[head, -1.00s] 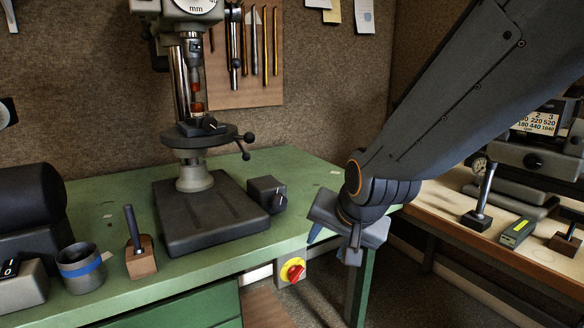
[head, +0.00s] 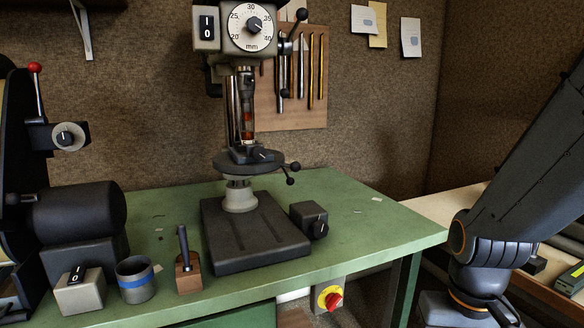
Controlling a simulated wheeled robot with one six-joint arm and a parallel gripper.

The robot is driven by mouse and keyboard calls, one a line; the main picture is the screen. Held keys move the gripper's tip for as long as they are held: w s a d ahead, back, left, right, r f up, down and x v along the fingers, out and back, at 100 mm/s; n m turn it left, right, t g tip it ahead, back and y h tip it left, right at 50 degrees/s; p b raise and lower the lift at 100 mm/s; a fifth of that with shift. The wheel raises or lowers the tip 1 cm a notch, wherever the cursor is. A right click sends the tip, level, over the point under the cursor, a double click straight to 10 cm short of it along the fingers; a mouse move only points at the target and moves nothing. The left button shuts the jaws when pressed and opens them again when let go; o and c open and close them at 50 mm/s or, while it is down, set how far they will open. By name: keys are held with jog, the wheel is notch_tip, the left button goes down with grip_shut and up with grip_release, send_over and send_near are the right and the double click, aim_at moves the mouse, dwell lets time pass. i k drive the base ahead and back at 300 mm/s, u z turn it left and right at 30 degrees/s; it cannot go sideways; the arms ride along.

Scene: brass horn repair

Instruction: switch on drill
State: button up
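The drill press stands on the green bench with its dark base plate (head: 255,235) at the middle. Its head carries a round mm dial (head: 250,27). A rocker switch (head: 207,27) marked I and 0 is on the left side of the head; I cannot tell its position. The drill table (head: 250,160) sits on the column below. My gripper (head: 485,312) is at the bottom right, partly cut off by the picture edge, beyond the bench's right end and well away from the drill. Its fingers do not show clearly.
A red knob on a yellow plate (head: 331,298) is under the bench's front edge. A dark box with a knob (head: 308,218) sits beside the drill base. A grey I/0 switch box (head: 80,290), a blue-banded cup (head: 135,280) and a wooden block (head: 188,272) stand front left.

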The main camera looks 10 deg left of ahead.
aim_at(206, 23)
jog(key=z, duration=0.05)
jog(key=k, duration=0.6)
jog(key=u, duration=0.55)
